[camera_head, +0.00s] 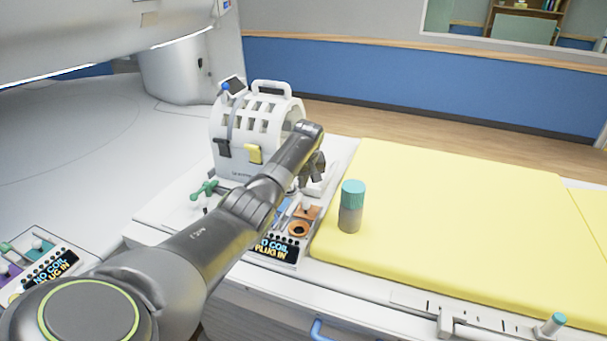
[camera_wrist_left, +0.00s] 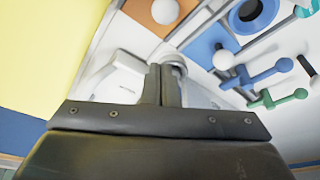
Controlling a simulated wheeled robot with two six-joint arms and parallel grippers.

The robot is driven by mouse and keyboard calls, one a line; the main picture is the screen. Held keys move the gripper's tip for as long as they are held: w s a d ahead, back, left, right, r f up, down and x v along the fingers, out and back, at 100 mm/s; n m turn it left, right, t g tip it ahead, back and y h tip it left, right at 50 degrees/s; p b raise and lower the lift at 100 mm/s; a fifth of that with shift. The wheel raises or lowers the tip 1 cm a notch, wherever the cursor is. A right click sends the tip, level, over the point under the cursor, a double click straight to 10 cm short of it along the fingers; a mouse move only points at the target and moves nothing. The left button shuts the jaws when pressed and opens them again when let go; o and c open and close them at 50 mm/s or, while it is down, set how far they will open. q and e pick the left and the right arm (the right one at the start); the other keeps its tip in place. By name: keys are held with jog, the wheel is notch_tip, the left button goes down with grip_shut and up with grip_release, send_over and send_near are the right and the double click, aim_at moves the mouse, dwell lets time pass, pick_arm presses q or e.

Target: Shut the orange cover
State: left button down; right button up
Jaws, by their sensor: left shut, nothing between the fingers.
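The orange cover (camera_head: 312,211) is a small flat flap with a white knob, lying swung back beside an open orange-rimmed socket (camera_head: 298,229) on the panel. The cover also shows at the top of the left wrist view (camera_wrist_left: 140,12), with its white knob. My left gripper (camera_head: 318,168) is at the end of the arm, beyond the cover and apart from it. In the left wrist view its two fingers (camera_wrist_left: 162,84) are together with nothing between them. My forearm hides part of the panel. My right gripper is not in view.
A blue cover (camera_wrist_left: 208,45) with a white knob and a blue-rimmed socket (camera_wrist_left: 235,22) are close by. Green and blue handles stand nearby. A white coil housing (camera_head: 240,165) stands behind. A teal-capped bottle (camera_head: 351,205) stands on the yellow mattress (camera_head: 450,200), right of the panel.

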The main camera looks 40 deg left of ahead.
aim_at(307, 206)
pick_arm(q)
jog(key=x, duration=0.3)
jog(key=shift+w+f, duration=0.15)
jog(key=shift+w+a+f+b, duration=0.1)
jog(key=shift+a+f+b, duration=0.05)
jog(key=shift+f+b, duration=0.45)
jog(key=shift+s+d+r+p, duration=0.2)
jog(key=shift+d+p, duration=0.1)
jog(key=shift+p, duration=0.65)
jog(key=shift+s+d+r+p, duration=0.15)
jog(key=shift+s+d+p, duration=0.5)
jog(key=shift+p, duration=0.3)
jog(key=shift+s+d+p, duration=0.3)
jog(key=shift+s+p, duration=0.05)
jog(key=shift+s+d, duration=0.1)
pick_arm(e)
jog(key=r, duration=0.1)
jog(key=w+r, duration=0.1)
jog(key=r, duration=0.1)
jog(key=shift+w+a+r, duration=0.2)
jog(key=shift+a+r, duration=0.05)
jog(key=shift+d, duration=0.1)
